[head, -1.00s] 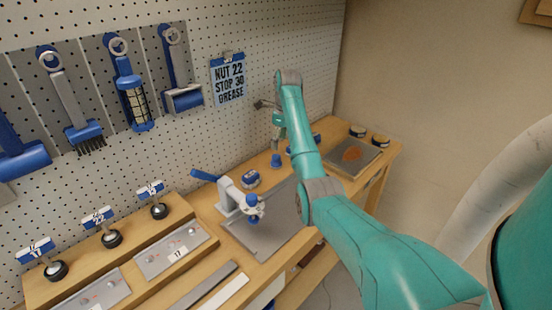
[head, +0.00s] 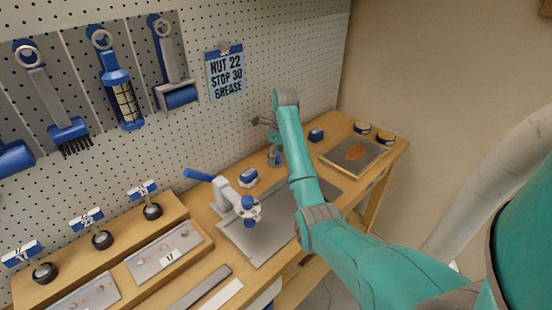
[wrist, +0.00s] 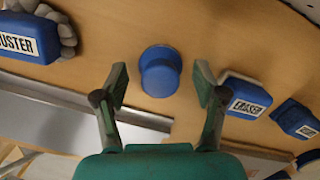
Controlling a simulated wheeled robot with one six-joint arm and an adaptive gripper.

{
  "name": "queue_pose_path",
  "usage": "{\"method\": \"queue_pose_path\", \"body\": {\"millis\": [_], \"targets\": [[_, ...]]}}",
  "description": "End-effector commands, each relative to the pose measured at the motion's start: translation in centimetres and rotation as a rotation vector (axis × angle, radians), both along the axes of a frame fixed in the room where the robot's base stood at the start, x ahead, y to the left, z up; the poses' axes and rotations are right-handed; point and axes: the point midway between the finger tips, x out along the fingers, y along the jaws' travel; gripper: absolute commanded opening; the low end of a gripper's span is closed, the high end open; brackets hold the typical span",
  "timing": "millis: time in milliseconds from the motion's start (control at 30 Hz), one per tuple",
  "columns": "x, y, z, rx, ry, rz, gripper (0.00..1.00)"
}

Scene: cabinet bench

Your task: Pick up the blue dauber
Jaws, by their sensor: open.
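The blue dauber (wrist: 160,72) is a round blue piece with a knob on top, upright on the wooden bench. In the wrist view it lies between the two fingertips of my gripper (wrist: 161,84), which is open and empty. I cannot tell from this view how far the fingers are above it. In the head view the dauber (head: 274,160) stands near the pegboard, directly below my gripper (head: 273,138), which partly covers it.
A blue duster (wrist: 27,37) with a grey fluffy part lies left of the dauber in the wrist view. A blue eraser (wrist: 245,97) and another blue block (wrist: 295,118) are to the right. A grey plate (head: 262,236) and a clamp-like tool (head: 232,196) are nearer.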

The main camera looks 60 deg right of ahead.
Motion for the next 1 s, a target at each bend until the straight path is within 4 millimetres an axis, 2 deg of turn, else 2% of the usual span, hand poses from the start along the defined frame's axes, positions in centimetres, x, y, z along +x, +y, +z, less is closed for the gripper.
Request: {"method": "queue_pose_path", "body": {"millis": [133,400,767,833,867,1000], "targets": [[0.0,0.0,0.0,0.000,0.000,0.000,0.71],[0.0,0.0,0.0,0.000,0.000,0.000,0.05],[0.0,0.0,0.0,0.001,0.001,0.000,0.04],[0.1,-0.1,0.1,0.001,0.000,0.001,0.04],[0.1,-0.2,0.3,0.000,0.000,0.001,0.00],[0.4,-0.6,1.1,0.000,0.000,0.002,0.00]]}}
